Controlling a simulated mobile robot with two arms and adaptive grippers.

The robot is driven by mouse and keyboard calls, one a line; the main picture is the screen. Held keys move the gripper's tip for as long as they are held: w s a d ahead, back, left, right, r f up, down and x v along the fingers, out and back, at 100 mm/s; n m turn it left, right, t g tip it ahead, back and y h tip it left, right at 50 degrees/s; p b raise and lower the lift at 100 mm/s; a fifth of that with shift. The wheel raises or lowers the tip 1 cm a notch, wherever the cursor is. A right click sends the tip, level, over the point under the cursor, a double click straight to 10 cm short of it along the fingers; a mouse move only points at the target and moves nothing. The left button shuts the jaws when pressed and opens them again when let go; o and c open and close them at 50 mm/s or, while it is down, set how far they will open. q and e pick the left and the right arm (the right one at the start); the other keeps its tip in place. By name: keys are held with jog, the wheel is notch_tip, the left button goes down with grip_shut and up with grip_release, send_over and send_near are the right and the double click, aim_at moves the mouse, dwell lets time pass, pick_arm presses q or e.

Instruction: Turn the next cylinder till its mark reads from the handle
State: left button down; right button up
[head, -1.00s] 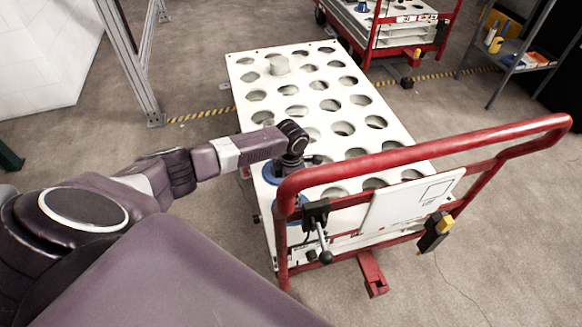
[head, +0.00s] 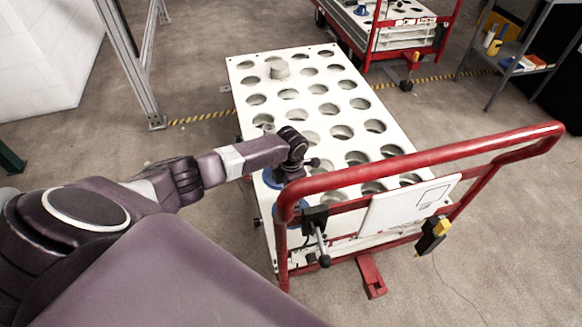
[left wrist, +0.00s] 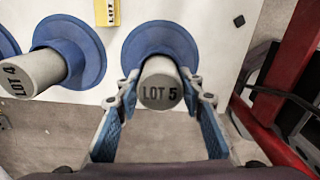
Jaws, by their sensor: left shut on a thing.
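In the left wrist view, a grey cylinder (left wrist: 160,78) marked "LOT 5" stands in a blue collar (left wrist: 160,37). Its mark reads nearly level and upright in that picture. My left gripper (left wrist: 162,92) is shut on this cylinder, with one finger on each side. A second grey cylinder (left wrist: 36,73) marked "LOT 4" stands in its own blue collar to the left, its mark tilted. In the head view, my left gripper (head: 290,172) is at the near left corner of the cart, partly hidden by the red handle (head: 400,163). My right gripper is out of view.
A yellow label (left wrist: 107,12) lies by the collars. A white panel (head: 408,207) hangs on the handle. Another red cart (head: 400,40) stands behind.

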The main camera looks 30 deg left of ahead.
pick_arm(q)
jog(key=shift+r+n+p, duration=0.15)
jog(key=shift+n+p, duration=0.25)
jog(key=shift+p, duration=0.4)
jog(key=shift+n+p, duration=0.8)
jog(key=shift+p, duration=0.6)
jog(key=shift+n, duration=0.3)
